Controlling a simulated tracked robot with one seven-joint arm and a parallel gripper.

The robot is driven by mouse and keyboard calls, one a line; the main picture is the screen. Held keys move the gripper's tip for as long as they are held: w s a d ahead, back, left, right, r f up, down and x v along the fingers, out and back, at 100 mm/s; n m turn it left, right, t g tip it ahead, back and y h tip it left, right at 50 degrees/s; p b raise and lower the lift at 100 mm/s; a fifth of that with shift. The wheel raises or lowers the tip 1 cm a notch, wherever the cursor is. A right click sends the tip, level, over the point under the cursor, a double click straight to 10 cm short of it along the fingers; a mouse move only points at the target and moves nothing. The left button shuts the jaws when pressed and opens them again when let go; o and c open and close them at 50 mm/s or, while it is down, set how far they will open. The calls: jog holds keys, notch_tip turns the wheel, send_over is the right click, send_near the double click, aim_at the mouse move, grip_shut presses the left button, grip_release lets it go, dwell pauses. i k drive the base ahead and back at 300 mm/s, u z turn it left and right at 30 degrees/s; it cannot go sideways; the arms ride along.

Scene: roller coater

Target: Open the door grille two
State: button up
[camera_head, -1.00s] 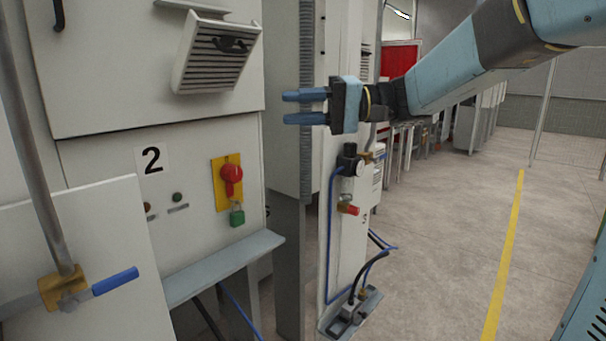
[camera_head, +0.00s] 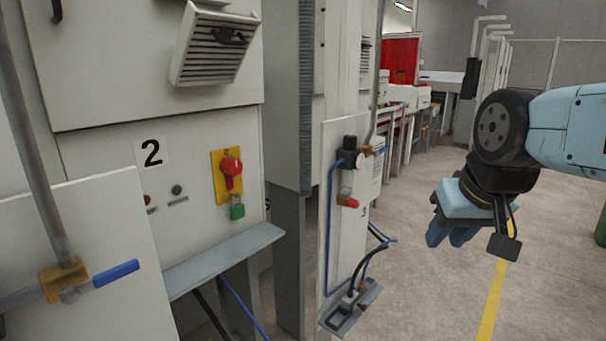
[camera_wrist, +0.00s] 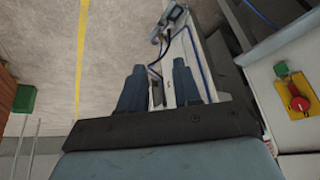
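The louvred grille (camera_head: 213,45) with a black handle is on the upper door of the cabinet marked 2, at the upper left of the head view. It stands out at an angle from the door, with a gap at its upper edge. My gripper (camera_head: 452,238) is far to the right of it over the aisle, fingers pointing down. In the wrist view, my gripper's two fingers (camera_wrist: 159,85) are apart with nothing between them. The grille is not in the wrist view.
Below the grille are the "2" label (camera_head: 152,153) and a red switch (camera_head: 231,168) on a yellow plate, also in the wrist view (camera_wrist: 297,103). A grey ledge (camera_head: 225,258) juts out beneath. A narrow white cabinet (camera_head: 340,230) stands between. The floor aisle at right is clear.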

aim_at(211, 48)
jog(key=u, duration=0.25)
jog(key=k, duration=1.35)
jog(key=z, duration=0.3)
jog(key=i, duration=1)
jog(key=u, duration=0.05)
